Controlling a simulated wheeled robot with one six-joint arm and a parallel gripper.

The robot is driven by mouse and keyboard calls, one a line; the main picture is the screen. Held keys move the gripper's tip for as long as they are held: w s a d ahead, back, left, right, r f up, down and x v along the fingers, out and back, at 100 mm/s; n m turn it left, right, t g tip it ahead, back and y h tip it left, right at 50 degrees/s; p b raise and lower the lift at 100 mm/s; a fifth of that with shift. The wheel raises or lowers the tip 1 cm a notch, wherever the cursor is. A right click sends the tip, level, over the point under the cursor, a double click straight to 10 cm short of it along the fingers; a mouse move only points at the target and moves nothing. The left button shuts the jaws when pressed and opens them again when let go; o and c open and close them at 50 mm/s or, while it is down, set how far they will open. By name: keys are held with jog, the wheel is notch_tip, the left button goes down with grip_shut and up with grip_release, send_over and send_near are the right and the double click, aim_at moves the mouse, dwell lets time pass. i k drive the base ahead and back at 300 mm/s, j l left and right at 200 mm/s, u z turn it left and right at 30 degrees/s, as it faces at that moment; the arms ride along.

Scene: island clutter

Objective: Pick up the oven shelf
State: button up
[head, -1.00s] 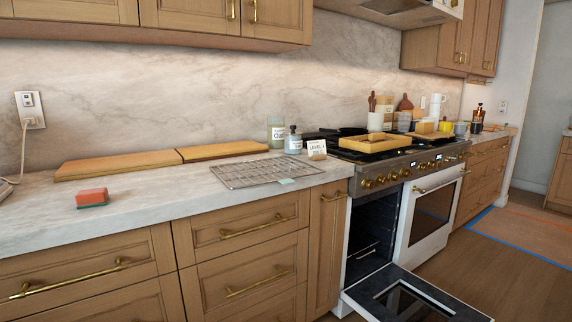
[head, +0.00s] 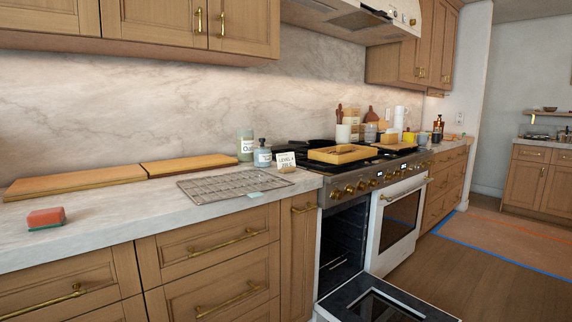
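The oven shelf (head: 222,187) is a grey wire rack lying flat on the pale marble counter (head: 120,215), left of the stove. A small pale teal item (head: 255,195) sits at its front edge; I cannot tell whether it is fixed to the rack. The oven (head: 345,240) below the stove has its left door (head: 375,304) folded down open, with a dark cavity behind it. My gripper is not in view.
A red sponge (head: 46,217) is at the left. Bottles (head: 263,154) and a small sign (head: 285,161) stand behind the rack. The open oven door juts over the floor. Free floor (head: 430,265) lies at right.

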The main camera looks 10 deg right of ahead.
aim_at(256, 194)
jog(key=i+l+u, duration=0.3)
jog(key=l, duration=0.4)
jog(key=i+l+u, duration=0.15)
jog(key=i+l, duration=0.15)
jog(key=i+l+u, duration=0.1)
jog(key=l, duration=0.4)
jog(key=i+l+u, duration=0.15)
jog(key=l, duration=0.25)
jog(key=i+l+u, duration=0.15)
jog(key=l, duration=0.3)
jog(key=i+l+u, duration=0.15)
jog(key=l, duration=0.3)
